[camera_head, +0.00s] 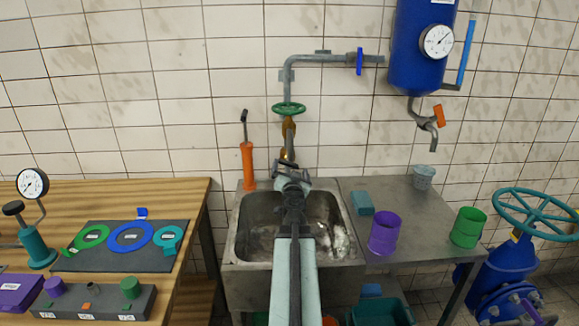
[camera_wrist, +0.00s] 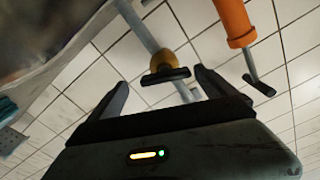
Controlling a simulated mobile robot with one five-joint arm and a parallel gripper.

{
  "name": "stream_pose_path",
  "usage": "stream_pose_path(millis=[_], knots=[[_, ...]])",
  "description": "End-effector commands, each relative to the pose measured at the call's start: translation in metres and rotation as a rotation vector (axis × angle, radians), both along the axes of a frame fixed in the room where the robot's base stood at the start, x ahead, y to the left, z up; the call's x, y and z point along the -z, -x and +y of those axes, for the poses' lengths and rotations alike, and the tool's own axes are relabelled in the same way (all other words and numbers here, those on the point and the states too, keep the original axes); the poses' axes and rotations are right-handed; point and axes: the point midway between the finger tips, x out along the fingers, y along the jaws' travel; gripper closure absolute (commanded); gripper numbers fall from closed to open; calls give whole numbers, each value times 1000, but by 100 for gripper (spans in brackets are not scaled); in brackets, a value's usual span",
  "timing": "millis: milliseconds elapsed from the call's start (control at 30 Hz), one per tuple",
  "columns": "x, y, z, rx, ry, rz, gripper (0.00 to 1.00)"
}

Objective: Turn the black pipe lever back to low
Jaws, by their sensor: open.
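The black lever (camera_wrist: 165,76) shows in the wrist view as a short dark bar across a rounded brass valve body on the grey pipe (camera_wrist: 140,25). It lies between the two fingertips of my gripper (camera_wrist: 160,80), with a gap to each finger visible. My gripper is open and holds nothing. In the head view my gripper (camera_head: 291,168) is in front of the lower pipe, above the back of the sink. There it hides much of the lower brass fitting (camera_head: 284,154), and I cannot make out the lever. How far the fingers reach past the lever is unclear.
An orange hand pump (camera_head: 247,165) with a dark handle stands close left of the pipe. A green handwheel (camera_head: 288,108) sits above. The steel sink (camera_head: 241,240) is below. Purple (camera_head: 384,235) and green (camera_head: 467,230) cups stand on the right counter. Open wall lies left.

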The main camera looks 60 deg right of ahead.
Motion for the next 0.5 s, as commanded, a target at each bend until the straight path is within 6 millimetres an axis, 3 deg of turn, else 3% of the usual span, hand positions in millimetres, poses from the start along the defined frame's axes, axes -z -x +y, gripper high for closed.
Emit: stream_pose_path(millis=[200,500], knots=[[0,-13,-15,-12,0,0,5],[0,-18,-15,-18,0,0,5]])
